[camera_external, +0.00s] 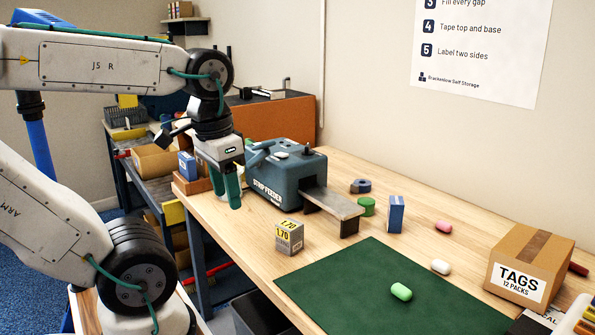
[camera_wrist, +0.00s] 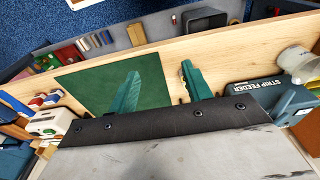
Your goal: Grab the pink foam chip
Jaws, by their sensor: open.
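The pink foam chip (camera_external: 444,226) lies on the wooden bench top behind the green mat, left of the TAGS carton, in the external view. I cannot pick it out in the wrist view. My gripper (camera_external: 229,204) hangs with its green fingers pointing down, left of the strip feeder, far to the left of the chip. Its two fingers also show apart and empty in the wrist view (camera_wrist: 160,68).
A white chip (camera_external: 440,267) lies beside the green mat (camera_external: 345,285), and a green chip (camera_external: 401,292) lies on it. The TAGS carton (camera_external: 529,263) is at right. The strip feeder (camera_external: 284,172), blue box (camera_external: 396,214) and 1.70 cube (camera_external: 289,237) stand between my gripper and the chip.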

